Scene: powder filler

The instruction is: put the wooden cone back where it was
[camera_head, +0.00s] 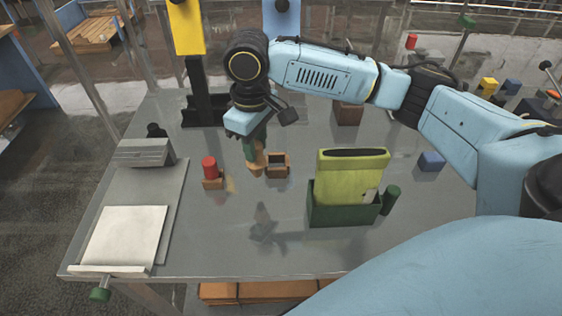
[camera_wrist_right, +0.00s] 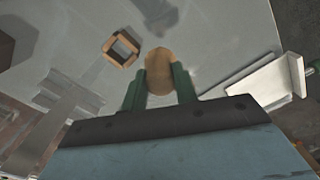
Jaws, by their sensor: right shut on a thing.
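The wooden cone (camera_head: 257,166) is held between the green fingers of my right gripper (camera_head: 254,150), above the grey table. In the right wrist view the cone (camera_wrist_right: 158,70) sits between the two fingers of the gripper (camera_wrist_right: 160,84). A small open wooden square holder (camera_head: 278,168) stands on the table just right of the cone. The holder (camera_wrist_right: 121,50) also shows in the right wrist view, left of the cone, and it looks empty. The cone and the holder are apart in the wrist view. My left gripper is not in view.
A red cylinder (camera_head: 209,167) on a wooden base stands left of the cone. A yellow-green box (camera_head: 347,178) in a dark green holder (camera_head: 336,214) stands to the right, beside a green cylinder (camera_head: 391,198). A grey device with a white plate (camera_head: 125,235) is at left. The front middle is clear.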

